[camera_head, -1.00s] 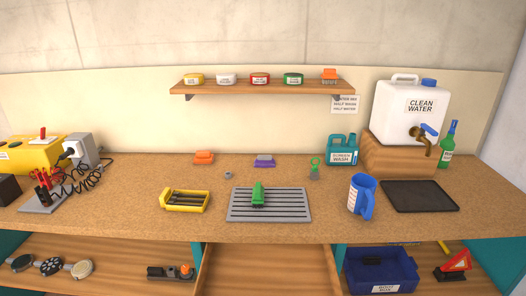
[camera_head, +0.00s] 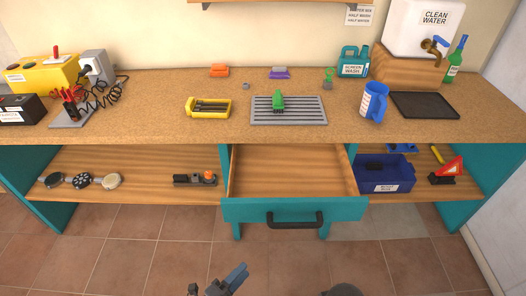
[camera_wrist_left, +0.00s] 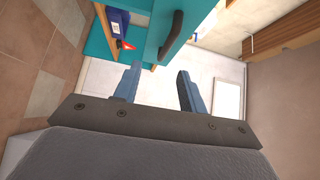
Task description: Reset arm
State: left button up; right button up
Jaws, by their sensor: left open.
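My left gripper (camera_head: 226,284) shows at the bottom edge of the head view, low in front of the workbench and over the tiled floor. In the left wrist view its two blue-grey fingers (camera_wrist_left: 158,92) stand apart with nothing between them. The open drawer (camera_head: 290,172) with its teal front and dark handle (camera_head: 295,220) is above and beyond the gripper in the head view; the handle also shows in the left wrist view (camera_wrist_left: 172,34). A dark rounded part at the bottom edge, right of the gripper, looks like mine. My right gripper is not in view.
The benchtop holds a yellow tray (camera_head: 209,108), a grey grate (camera_head: 289,111) with a green object, a blue jug (camera_head: 374,102), a dark mat (camera_head: 424,106) and a water tank (camera_head: 424,28). A blue bin (camera_head: 386,175) sits on the lower shelf. The tiled floor (camera_head: 150,250) is clear.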

pick_arm(q)
jog(key=a+f+n+g+y, duration=0.4)
jog(key=a+f+n+y, duration=0.55)
jog(key=n, duration=0.35)
jog(key=s+r+n+g+y, duration=0.1)
jog(key=s+r+n+g, duration=0.4)
jog(key=s+n+g, duration=0.3)
jog(key=shift+s+n, duration=1.1)
jog(key=shift+n, duration=0.2)
